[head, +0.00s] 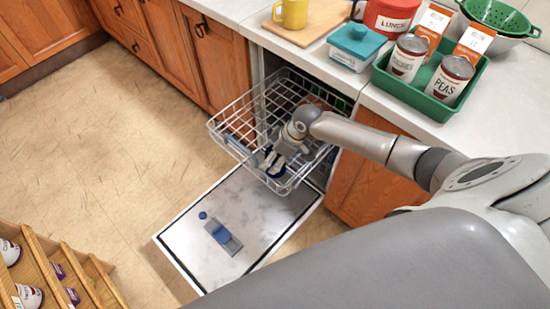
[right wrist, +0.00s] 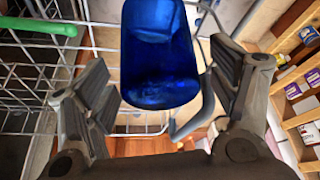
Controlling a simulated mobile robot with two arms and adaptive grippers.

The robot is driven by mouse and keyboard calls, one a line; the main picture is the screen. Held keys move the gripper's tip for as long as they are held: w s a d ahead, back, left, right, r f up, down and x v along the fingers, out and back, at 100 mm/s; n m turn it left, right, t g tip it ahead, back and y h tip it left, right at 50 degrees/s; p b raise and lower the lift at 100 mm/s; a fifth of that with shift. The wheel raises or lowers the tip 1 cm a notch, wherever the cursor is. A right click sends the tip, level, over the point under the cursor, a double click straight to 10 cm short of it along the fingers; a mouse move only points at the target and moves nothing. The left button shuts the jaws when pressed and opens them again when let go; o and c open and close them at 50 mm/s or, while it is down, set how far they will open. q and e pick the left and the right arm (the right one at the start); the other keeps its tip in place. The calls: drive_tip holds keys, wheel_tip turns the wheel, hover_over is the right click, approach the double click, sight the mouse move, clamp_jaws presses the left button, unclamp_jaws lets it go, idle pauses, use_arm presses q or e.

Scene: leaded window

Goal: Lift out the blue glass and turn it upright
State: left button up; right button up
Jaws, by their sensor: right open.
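The blue glass (right wrist: 160,50) is deep blue and shows between the two fingers of my right gripper (right wrist: 160,82) in the right wrist view. The fingers are apart, one on each side of it, and I see no clear grip. Its upper end is cut off by the picture's edge. In the head view, a small dark blue part of the glass (head: 268,165) shows beside my right gripper (head: 275,162), at the front of the white wire rack (head: 228,108). The arm and gripper hide much of that area. My left gripper is not in view.
The dishwasher door (head: 185,240) lies open below the rack. A green tray (head: 412,93) with cans and cartons, a teal-lidded container (head: 357,42) and a yellow mug (head: 293,12) on a board stand on the counter. A wooden shelf (head: 70,262) stands lower left. Floor between is clear.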

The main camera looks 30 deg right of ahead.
drive_tip(key=shift+c, duration=0.5)
drive_tip(key=c, duration=1.2)
drive_tip(key=shift+o, duration=0.2)
